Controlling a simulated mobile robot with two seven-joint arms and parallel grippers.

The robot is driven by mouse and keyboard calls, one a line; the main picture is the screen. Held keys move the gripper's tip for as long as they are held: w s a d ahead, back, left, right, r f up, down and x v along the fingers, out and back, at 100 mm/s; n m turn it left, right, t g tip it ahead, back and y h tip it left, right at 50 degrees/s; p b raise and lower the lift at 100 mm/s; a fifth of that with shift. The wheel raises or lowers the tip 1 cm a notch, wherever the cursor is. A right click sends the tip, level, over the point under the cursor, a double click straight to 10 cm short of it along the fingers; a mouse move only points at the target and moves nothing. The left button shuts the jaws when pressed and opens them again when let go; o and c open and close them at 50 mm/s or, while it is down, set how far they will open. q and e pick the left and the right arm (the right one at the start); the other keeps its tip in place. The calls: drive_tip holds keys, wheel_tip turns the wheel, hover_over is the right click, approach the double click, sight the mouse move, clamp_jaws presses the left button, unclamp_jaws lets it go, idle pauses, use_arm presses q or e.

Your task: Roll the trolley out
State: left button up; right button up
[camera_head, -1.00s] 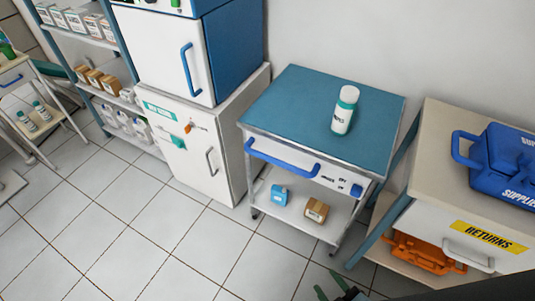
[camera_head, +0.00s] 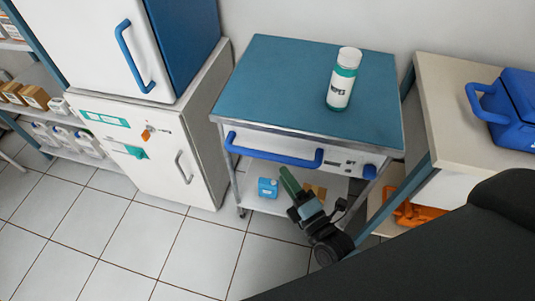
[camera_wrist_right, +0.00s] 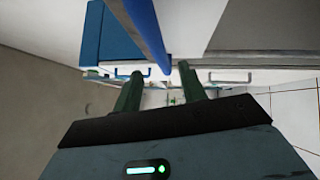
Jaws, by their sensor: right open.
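The trolley (camera_head: 290,85) has a blue top, a blue front handle (camera_head: 272,152) and a lower shelf, and stands against the wall. A white bottle with a green band (camera_head: 341,82) stands upright on its top. My right gripper (camera_head: 290,182) is open, its green fingers just below the right part of the handle in the head view. In the right wrist view, a blue bar that looks like the handle (camera_wrist_right: 148,35) ends between or just beyond the open fingers (camera_wrist_right: 162,82); contact cannot be told. My left gripper is not in view.
A white cabinet (camera_head: 150,150) stands close on the trolley's left. A bench with a blue case (camera_head: 515,110) and an orange item (camera_head: 415,213) is close on the right. Tiled floor lies clear in front.

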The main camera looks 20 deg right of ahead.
sight(271, 157)
drive_tip(key=shift+x, duration=3.9)
drive_tip(key=shift+c, duration=0.2)
clamp_jaws()
